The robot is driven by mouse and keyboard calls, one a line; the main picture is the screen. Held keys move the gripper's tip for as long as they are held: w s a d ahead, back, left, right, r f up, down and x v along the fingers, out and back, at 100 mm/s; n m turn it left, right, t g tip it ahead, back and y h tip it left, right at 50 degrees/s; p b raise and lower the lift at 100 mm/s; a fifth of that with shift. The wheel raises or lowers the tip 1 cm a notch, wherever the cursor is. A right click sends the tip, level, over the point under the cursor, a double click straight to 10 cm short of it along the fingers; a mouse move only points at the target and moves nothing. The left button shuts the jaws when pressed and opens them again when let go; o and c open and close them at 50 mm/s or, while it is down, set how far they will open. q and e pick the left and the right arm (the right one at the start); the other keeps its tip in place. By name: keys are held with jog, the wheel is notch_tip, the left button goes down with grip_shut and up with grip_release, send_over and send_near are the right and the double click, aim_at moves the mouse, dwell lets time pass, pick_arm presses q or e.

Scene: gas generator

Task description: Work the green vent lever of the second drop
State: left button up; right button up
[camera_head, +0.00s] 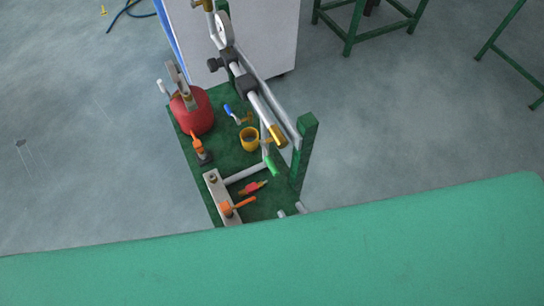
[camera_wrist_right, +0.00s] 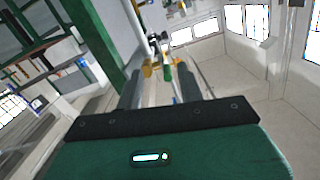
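The green vent lever (camera_head: 271,166) hangs below the low end of the slanting grey pipe on the cart in the head view. A green handle, apparently the same lever, shows in the right wrist view (camera_wrist_right: 167,73), ahead of the gap between my fingers. My right gripper (camera_head: 291,210) shows only as two grey fingertips above the green edge at the bottom. It is open and empty, below and apart from the lever; its spread fingers also show in the right wrist view (camera_wrist_right: 165,88). My left gripper is in neither view.
A brass fitting (camera_head: 278,136) and a green post (camera_head: 302,150) stand close to the lever. The cart also bears a red tank (camera_head: 193,110), a yellow cup (camera_head: 250,139), orange-handled valves (camera_head: 238,205) and a red-handled tool (camera_head: 252,187).

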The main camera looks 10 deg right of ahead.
aim_at(268, 159)
notch_tip(268, 159, up, 5)
jog(key=w+t, duration=0.1)
jog(key=p+x, duration=0.4)
jog(key=x, duration=0.7)
jog(key=shift+w+r, duration=0.1)
jog(key=shift+w, duration=0.1)
jog(key=shift+x, duration=0.8)
grip_shut()
